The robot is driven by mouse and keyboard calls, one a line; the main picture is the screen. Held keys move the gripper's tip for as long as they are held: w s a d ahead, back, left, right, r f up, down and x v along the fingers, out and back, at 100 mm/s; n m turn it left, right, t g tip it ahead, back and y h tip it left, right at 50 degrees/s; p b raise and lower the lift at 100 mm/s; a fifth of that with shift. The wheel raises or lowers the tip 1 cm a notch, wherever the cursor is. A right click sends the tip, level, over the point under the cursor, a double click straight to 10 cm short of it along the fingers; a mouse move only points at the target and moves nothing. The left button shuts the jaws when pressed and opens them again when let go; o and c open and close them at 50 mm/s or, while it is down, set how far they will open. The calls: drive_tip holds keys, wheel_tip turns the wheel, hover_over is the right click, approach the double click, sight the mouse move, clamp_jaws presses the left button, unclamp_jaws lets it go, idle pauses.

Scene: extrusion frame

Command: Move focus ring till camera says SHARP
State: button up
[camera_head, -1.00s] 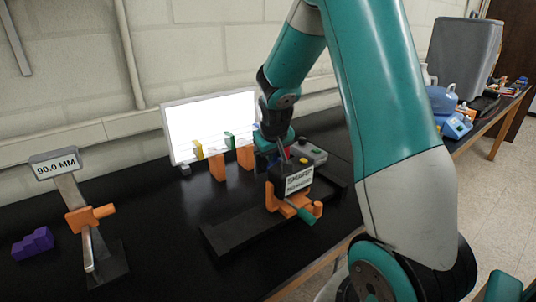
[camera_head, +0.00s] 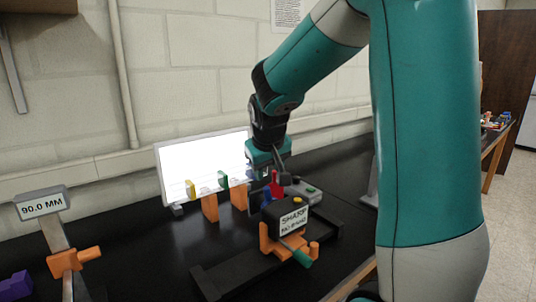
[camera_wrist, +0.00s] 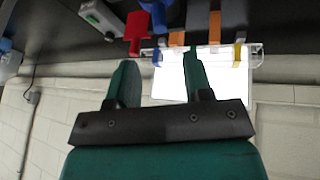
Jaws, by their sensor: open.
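The camera (camera_head: 290,216) is a black box on an orange mount with a green handle, standing on a dark rail. Its label reads SHARP, with a smaller line too small to read. A red piece (camera_head: 275,184) stands just behind the camera; it also shows in the wrist view (camera_wrist: 137,28). A blue part (camera_head: 266,196) is beside it. I cannot tell which is the focus ring. My gripper (camera_head: 280,172) is above and behind the camera, near the red piece. In the wrist view its two green fingers (camera_wrist: 158,75) are apart with nothing between them.
A bright white panel (camera_head: 205,165) stands behind orange posts (camera_head: 210,208) with coloured pieces. A grey box with buttons (camera_head: 305,190) is right of the camera. A 90.0 MM gauge (camera_head: 42,204) and a purple block (camera_head: 15,286) are at left.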

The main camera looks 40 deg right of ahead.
drive_tip(key=v, duration=0.6)
drive_tip(key=shift+r, duration=0.35)
drive_tip(key=shift+s+a, duration=0.1)
drive_tip(key=s+a+f+n+g+y, duration=0.1)
drive_tip(key=s+a+f+n+y, duration=0.15)
drive_tip(key=a, duration=0.65)
drive_tip(key=s+a+f+n+y, duration=0.2)
drive_tip(key=s+a+n+y, duration=0.1)
drive_tip(key=a, duration=0.5)
drive_tip(key=s+a+f+n+g+y, duration=0.2)
drive_tip(key=s+a+n, duration=0.3)
drive_tip(key=s+a, duration=0.6)
drive_tip(key=shift+s+f+g, duration=0.2)
drive_tip(key=shift+s+g, duration=0.4)
drive_tip(key=shift+s, duration=0.4)
drive_tip(key=shift+y, duration=0.25)
